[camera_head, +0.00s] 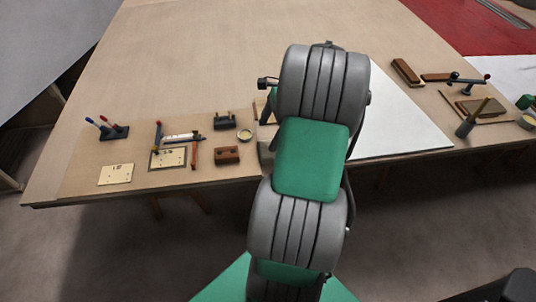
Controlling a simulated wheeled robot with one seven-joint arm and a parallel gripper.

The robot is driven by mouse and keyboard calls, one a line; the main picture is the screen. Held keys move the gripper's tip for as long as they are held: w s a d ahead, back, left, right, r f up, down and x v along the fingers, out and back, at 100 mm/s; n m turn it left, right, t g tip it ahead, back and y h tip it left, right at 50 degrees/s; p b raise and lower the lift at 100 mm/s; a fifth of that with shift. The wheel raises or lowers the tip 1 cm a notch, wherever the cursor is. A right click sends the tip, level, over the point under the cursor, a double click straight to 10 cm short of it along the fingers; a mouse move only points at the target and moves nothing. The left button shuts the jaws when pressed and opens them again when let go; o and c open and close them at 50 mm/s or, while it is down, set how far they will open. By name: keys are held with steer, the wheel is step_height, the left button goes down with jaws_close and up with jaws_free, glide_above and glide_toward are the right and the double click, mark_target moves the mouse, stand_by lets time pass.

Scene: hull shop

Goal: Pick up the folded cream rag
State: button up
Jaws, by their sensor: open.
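I cannot make out a folded cream rag for certain. A flat cream rectangle (115,174) lies at the front left of the table, but small dark marks on it make it look more like a card than a cloth. My arm rises through the middle of the picture and reaches over the table's front edge. Its far end is behind its own links, so my gripper is hidden. The arm also covers the part of the table behind it. A greyish item (265,152) shows only partly beside the arm, too small to identify.
On the wooden table (200,60) stand a pen holder (115,132), a framed card (168,158), a brown block (227,155), a dark holder (225,121) and a round tin (245,135). A white sheet (400,125) lies right of my arm. Brushes and wooden blocks lie farther right. The table's back is clear.

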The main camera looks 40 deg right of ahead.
mark_target(268, 152)
steer(key=shift+o, duration=1)
steer(key=shift+s+d+f+m, duration=0.35)
steer(key=shift+d+f+m, duration=0.15)
steer(key=shift+d+f, duration=0.1)
steer(key=shift+s+d+f+m, duration=0.3)
steer(key=shift+d+f+m, duration=0.2)
steer(key=shift+f, duration=0.1)
steer(key=x, duration=0.4)
steer(key=a+b+x, duration=0.1)
steer(key=x, duration=0.1)
steer(key=shift+w+f, duration=0.1)
steer(key=shift+f, duration=0.1)
steer(key=c, duration=1.4)
